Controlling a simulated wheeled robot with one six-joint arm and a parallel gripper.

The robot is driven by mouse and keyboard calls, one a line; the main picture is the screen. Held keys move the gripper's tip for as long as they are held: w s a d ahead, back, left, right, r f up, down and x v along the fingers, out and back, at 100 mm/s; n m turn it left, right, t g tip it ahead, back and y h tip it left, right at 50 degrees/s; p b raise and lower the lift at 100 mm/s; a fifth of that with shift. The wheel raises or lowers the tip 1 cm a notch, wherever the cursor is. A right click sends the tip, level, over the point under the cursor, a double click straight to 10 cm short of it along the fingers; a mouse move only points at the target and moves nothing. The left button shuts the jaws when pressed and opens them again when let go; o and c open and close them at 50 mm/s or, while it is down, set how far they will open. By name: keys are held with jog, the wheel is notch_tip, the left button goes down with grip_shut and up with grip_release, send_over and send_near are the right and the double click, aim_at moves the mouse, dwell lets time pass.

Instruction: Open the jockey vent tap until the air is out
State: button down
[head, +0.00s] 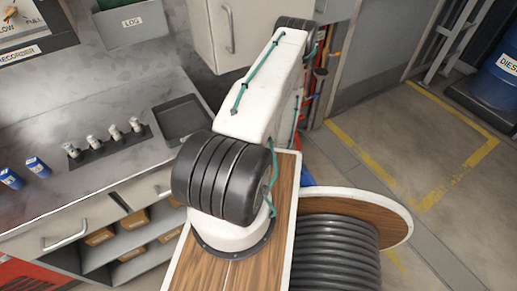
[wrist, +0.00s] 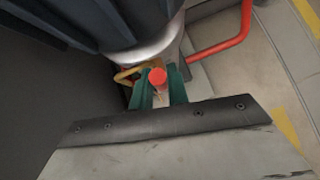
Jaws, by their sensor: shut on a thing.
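In the wrist view my gripper (wrist: 159,86) has two green fingers, one on each side of a small red knob, which I take to be the jockey vent tap (wrist: 158,77). The fingers are shut on it. The knob's round red end shows between them; its stem is mostly hidden. I cannot tell how far it is turned, and no air or water shows. In the head view my gripper and the tap are hidden behind my arm.
A red pipe (wrist: 222,40) runs close by on the right in the wrist view, and a yellow part (wrist: 126,76) sits just left of the fingers. A dark rounded body (wrist: 125,25) is above. In the head view a workbench (head: 95,190) stands left; the floor at right is open.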

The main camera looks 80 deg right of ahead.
jog(key=shift+w, duration=0.2)
jog(key=c, duration=1.4)
grip_release()
jog(key=shift+s+a+r, duration=0.1)
jog(key=shift+r, duration=0.1)
jog(key=v, duration=0.7)
jog(key=shift+a+r, duration=0.1)
jog(key=shift+r, duration=0.05)
